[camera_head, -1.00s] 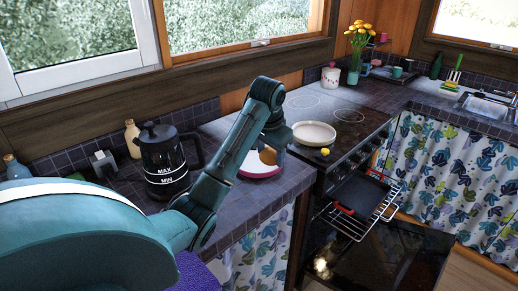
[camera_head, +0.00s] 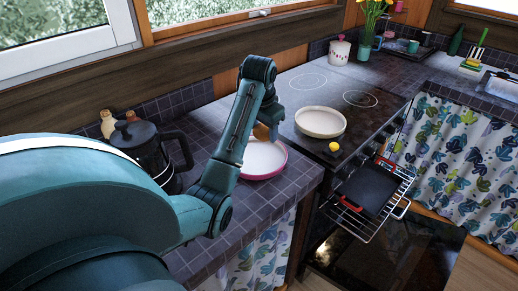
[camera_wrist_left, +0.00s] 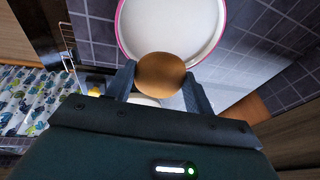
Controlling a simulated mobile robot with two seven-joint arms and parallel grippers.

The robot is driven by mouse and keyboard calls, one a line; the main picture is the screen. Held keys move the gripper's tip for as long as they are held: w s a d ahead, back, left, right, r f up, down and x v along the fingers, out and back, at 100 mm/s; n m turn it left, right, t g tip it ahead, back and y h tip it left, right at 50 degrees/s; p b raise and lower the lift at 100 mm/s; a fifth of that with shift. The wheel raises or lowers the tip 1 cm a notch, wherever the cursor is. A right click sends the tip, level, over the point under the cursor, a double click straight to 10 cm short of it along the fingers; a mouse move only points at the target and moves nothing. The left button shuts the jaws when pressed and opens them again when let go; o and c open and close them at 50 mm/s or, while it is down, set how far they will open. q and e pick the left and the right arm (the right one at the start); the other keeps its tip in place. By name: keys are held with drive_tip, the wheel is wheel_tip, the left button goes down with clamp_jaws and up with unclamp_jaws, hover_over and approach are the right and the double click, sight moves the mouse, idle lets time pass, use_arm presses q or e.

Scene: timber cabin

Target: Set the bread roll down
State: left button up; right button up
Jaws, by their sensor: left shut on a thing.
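The bread roll (camera_wrist_left: 161,74) is brown and round. In the left wrist view it sits between the two fingers of my left gripper (camera_wrist_left: 160,84), which is shut on it. In the head view my left gripper (camera_head: 267,122) is over the near counter, and the roll (camera_head: 262,132) shows only partly behind my arm. A white plate with a pink rim (camera_head: 281,171) lies on the tiled counter below the roll. The plate also fills the top middle of the left wrist view (camera_wrist_left: 172,25). I cannot tell whether the roll touches the plate. My right gripper is not in view.
A white dish (camera_head: 320,122) stands on the stove edge with a small yellow object (camera_head: 334,147) beside it. A black kettle (camera_head: 150,150) stands left of my arm. The oven is open, with a dark tray (camera_head: 369,190) on its rack. Counter tiles right of the kettle are bare.

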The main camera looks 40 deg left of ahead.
sight(264, 162)
use_arm(q)
wheel_tip(264, 162, down, 9)
drive_tip(key=shift+s+p, duration=0.1)
drive_tip(key=shift+p, duration=0.2)
drive_tip(key=shift+f, duration=0.15)
drive_tip(key=o, duration=1)
